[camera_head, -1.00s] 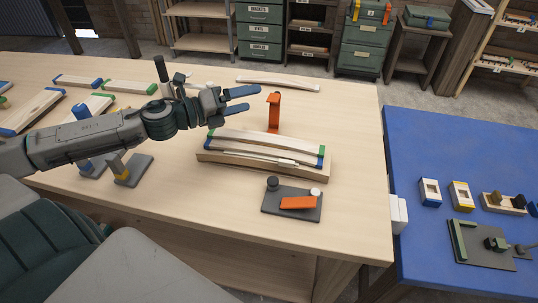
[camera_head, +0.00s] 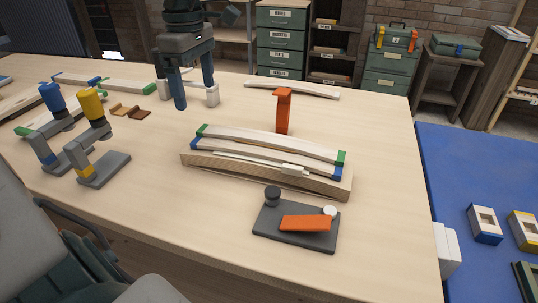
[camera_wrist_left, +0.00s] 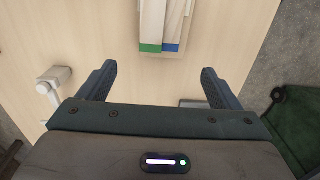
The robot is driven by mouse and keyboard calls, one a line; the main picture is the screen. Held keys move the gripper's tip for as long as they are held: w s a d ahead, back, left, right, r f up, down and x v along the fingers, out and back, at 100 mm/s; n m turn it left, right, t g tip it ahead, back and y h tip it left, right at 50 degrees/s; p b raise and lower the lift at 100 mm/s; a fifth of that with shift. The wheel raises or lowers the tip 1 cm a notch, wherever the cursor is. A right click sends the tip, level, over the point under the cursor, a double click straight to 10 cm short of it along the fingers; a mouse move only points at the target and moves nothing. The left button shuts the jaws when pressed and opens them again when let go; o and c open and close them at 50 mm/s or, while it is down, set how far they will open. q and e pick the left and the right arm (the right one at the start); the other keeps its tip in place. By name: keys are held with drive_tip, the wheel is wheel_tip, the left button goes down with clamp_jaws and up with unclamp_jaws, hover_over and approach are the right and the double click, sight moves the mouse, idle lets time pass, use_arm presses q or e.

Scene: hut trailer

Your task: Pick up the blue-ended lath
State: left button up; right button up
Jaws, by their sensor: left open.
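A slim pale lath with blue ends (camera_head: 245,153) lies on a curved wooden form (camera_head: 215,164), beside a green-ended lath (camera_head: 275,142). In the left wrist view the blue end (camera_wrist_left: 171,48) and the green end (camera_wrist_left: 150,48) sit side by side, ahead of my fingertips. My left gripper (camera_head: 195,100) points down, open and empty, behind and left of the form, apart from the laths. It also shows in the left wrist view (camera_wrist_left: 157,70) with its fingers wide apart. My right gripper is out of view.
An orange upright (camera_head: 283,110) stands just behind the form. A dark plate with an orange bar (camera_head: 305,223) lies in front. Clamps with blue and yellow tops (camera_head: 92,105) stand left. A pale curved strip (camera_head: 292,89) lies behind. The table's right front is bare.

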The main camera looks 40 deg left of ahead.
sight(202, 132)
use_arm(q)
wheel_tip(202, 132, down, 11)
drive_tip(key=shift+a+r+b, duration=0.1)
drive_tip(key=shift+r+b, duration=0.1)
drive_tip(key=shift+b, duration=0.3)
drive_tip(key=shift+s+r, duration=0.1)
drive_tip(key=shift+c, duration=0.3)
drive_tip(key=c, duration=1.1)
